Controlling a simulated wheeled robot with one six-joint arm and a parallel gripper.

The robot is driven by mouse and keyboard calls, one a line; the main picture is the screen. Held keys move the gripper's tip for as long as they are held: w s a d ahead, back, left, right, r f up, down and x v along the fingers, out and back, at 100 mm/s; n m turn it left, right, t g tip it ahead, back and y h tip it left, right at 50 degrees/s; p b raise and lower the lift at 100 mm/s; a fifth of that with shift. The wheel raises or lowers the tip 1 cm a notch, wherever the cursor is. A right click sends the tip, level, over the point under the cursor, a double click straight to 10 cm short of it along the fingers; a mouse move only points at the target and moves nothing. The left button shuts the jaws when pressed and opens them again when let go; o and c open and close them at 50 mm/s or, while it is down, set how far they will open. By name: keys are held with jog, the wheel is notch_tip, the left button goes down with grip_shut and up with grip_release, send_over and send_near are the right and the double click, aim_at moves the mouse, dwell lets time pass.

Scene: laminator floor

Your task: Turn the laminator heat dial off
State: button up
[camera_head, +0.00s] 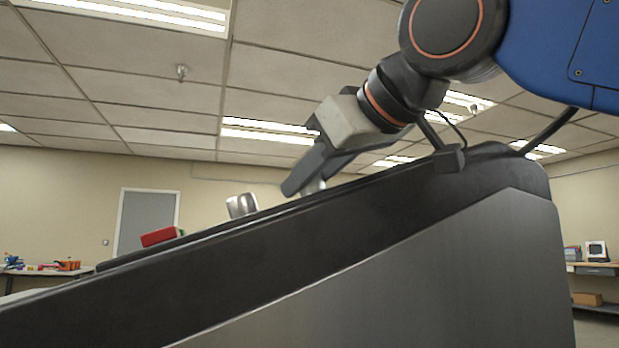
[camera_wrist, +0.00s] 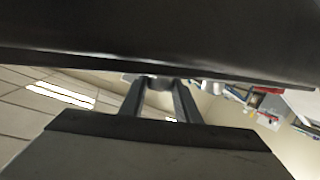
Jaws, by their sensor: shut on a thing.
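The laminator (camera_head: 400,240) is a large dark machine with a sloping black top panel and a grey side, filling the lower part of the head view. My gripper (camera_head: 302,190) reaches down to the sloping panel, with its fingers close to the surface. It is shut on a silver dial (camera_head: 316,187), mostly hidden behind the fingers. In the wrist view, my gripper (camera_wrist: 158,88) has its two fingers on either side of the silver dial (camera_wrist: 155,82), against the dark panel. The dial's markings and pointer are not visible.
A second silver knob (camera_head: 241,206) stands lower down the panel, left of my gripper. A red part (camera_head: 161,236) sits further down the slope. A workbench (camera_head: 45,271) is at the far left, and shelving (camera_head: 595,270) is at the right. The air above the panel's lower end is free.

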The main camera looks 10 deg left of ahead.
jog(key=shift+w+n+g+y, duration=0.1)
jog(key=shift+n+g+y, duration=0.7)
jog(key=shift+n+g, duration=1)
jog(key=shift+g, duration=0.7)
jog(key=o, duration=1)
jog(key=shift+o, duration=0.2)
jog(key=shift+d, duration=0.1)
jog(key=v, duration=1.7)
jog(key=shift+d, duration=0.15)
